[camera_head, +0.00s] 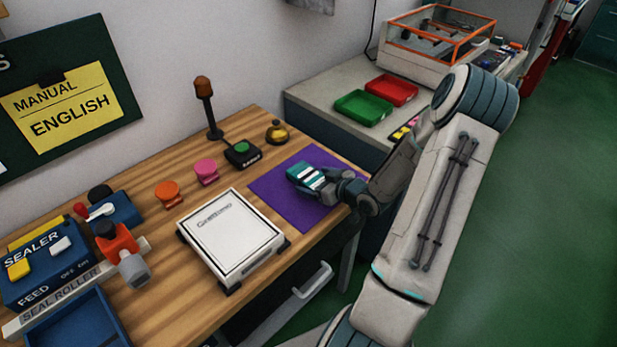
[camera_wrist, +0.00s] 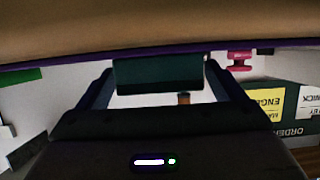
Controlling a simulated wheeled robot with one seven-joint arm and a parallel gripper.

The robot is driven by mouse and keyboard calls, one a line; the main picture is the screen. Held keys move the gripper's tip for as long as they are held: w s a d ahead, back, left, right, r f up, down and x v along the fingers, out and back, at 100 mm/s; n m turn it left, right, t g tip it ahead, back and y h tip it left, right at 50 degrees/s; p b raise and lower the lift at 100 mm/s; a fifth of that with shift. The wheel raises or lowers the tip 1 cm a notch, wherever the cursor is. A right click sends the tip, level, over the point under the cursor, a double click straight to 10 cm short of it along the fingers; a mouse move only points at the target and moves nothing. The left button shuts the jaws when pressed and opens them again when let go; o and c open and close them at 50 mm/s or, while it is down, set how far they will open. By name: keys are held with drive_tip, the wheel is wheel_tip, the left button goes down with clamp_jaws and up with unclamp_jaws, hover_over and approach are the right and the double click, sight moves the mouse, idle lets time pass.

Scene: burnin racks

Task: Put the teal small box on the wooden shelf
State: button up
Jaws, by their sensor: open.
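The teal small box (camera_head: 301,171), with a white band, is on the purple mat (camera_head: 277,196) on the wood-topped bench. My gripper (camera_head: 318,180) is low over the mat, at the box's right side. In the wrist view, the dark teal box (camera_wrist: 158,73) shows between the two fingers of my gripper (camera_wrist: 157,88). The fingers are spread, and the left and right ends of the box are close to them. I cannot tell whether they touch it. No separate wooden shelf can be made out.
A white scale (camera_head: 231,236) stands left of the mat. A green button box (camera_head: 242,153), brass bell (camera_head: 277,132) and lamp post (camera_head: 207,105) stand behind. Green (camera_head: 363,107) and red (camera_head: 391,90) trays are on the grey counter. Open green floor (camera_head: 530,230) lies right.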

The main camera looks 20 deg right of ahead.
drive_tip(key=shift+w+a+f, duration=0.2)
drive_tip(key=shift+w, duration=0.3)
drive_tip(key=c, duration=1.1)
drive_tip(key=shift+c, duration=0.5)
drive_tip(key=shift+r, duration=0.1)
